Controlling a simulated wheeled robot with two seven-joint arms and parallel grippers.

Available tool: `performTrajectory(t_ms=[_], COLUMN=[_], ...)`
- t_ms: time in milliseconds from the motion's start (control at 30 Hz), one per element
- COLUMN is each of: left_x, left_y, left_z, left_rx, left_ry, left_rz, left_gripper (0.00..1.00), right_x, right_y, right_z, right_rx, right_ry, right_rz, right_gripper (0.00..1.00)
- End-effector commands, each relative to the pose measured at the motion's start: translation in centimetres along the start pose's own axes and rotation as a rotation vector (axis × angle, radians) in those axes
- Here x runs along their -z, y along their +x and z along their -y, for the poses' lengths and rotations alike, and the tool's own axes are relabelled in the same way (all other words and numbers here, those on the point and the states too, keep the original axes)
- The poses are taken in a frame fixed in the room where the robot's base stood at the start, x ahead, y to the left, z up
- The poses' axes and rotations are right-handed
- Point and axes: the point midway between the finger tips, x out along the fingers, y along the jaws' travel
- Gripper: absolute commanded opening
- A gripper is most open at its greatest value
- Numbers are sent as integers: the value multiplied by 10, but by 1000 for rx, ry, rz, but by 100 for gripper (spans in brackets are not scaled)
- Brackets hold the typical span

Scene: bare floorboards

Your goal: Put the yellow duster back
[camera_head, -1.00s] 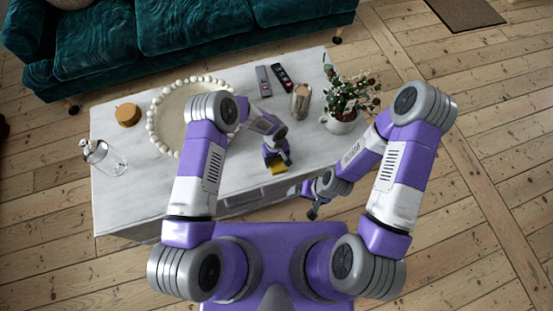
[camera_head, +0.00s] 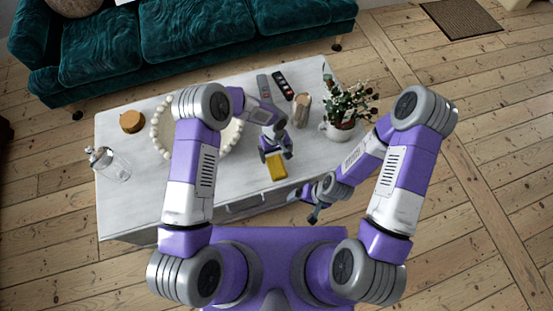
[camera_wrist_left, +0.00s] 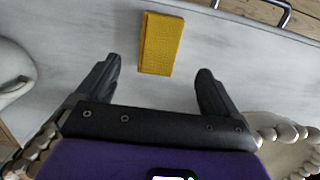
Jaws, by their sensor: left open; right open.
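The yellow duster (camera_head: 277,167) lies on the white table (camera_head: 220,190) near its front edge. In the left wrist view the duster (camera_wrist_left: 160,43) is a flat, textured yellow block beyond and between my open fingers, apart from both. My left gripper (camera_head: 275,153) is open and empty just behind the duster, over the table; its two fingers show in the left wrist view (camera_wrist_left: 158,85). My right gripper (camera_head: 313,215) is in front of the table, low and to the right, away from the duster, and is open.
A beaded round tray (camera_head: 235,135) is partly hidden by my left arm. A glass jar (camera_head: 110,162), a brown round box (camera_head: 131,121), two remotes (camera_head: 284,86), a wooden-looking vase (camera_head: 302,110) and a potted plant (camera_head: 345,125) stand around. A green sofa (camera_head: 230,40) is behind.

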Motion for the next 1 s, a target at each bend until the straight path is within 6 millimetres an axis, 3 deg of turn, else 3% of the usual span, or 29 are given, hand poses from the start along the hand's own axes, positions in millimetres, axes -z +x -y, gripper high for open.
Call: performTrajectory(t_ms=[100,233,367,467,600,800,1000], left_x=[0,0,-3,-16,-53,-104,-134], left_y=[-18,-26,-25,-15,4,14,13], left_z=[0,0,2,13,42,94,136], left_rx=[0,0,-7,-53,-198,-361,-364], left_ry=[1,0,5,30,80,92,92], left_rz=[-1,1,10,46,106,54,-38], left_gripper=[94,94,94,94,94,94,94], right_x=[0,0,0,0,0,0,0], right_y=[-5,-6,-6,-6,-6,-6,-6], right_z=[2,2,2,2,2,2,2], right_rx=[0,0,0,0,0,0,0], right_ry=[0,0,0,0,0,0,0], right_rz=[0,0,0,0,0,0,0], right_gripper=[95,95,95,95,95,95,95])
